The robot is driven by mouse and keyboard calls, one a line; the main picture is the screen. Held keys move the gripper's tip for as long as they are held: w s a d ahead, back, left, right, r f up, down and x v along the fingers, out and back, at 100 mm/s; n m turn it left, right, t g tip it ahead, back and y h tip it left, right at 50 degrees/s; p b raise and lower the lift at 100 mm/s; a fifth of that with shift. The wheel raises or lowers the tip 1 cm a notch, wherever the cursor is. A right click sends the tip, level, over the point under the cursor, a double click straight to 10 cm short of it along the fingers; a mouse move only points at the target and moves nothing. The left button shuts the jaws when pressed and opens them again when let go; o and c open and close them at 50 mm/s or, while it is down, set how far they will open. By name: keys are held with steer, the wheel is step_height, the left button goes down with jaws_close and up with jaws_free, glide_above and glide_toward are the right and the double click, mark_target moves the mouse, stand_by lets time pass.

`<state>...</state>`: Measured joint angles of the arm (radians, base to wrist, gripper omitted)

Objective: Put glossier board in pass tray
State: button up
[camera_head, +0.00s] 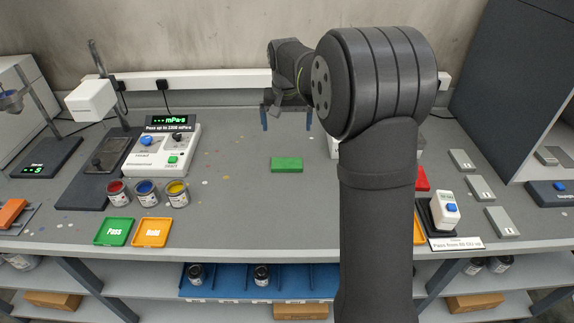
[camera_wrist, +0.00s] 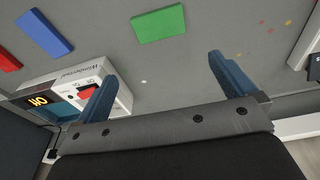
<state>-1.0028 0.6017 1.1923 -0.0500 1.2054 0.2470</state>
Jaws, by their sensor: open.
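A green board (camera_head: 287,164) lies flat on the bench near the middle; it also shows in the wrist view (camera_wrist: 158,24). A blue board (camera_wrist: 45,33) and a red board (camera_wrist: 7,60) lie in the wrist view. In the head view my arm hides the blue board and part of the red one (camera_head: 422,178). My gripper (camera_head: 286,120) is open and empty, above the bench behind the green board; its blue fingers (camera_wrist: 163,85) are apart from all boards. A green Pass tray (camera_head: 114,231) lies front left. A gloss meter (camera_head: 444,210) stands front right, labelled pass from 60 GU.
An orange Hold tray (camera_head: 151,232) adjoins the Pass tray. Another orange tray (camera_head: 418,230) is mostly behind my arm. Three paint cans (camera_head: 147,192) and a viscosity meter (camera_head: 163,150) stand left. A white device (camera_wrist: 110,90) is near my fingers. Grey labelled blocks (camera_head: 481,188) lie right.

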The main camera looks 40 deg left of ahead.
mark_target(287, 163)
steer(key=shift+g+h, duration=0.6)
steer(key=shift+g, duration=0.1)
steer(key=f, duration=1)
steer(key=w+a+f, duration=0.1)
steer(key=f, duration=0.4)
steer(key=shift+c, duration=0.2)
steer(key=c, duration=0.8)
steer(key=shift+o, duration=0.2)
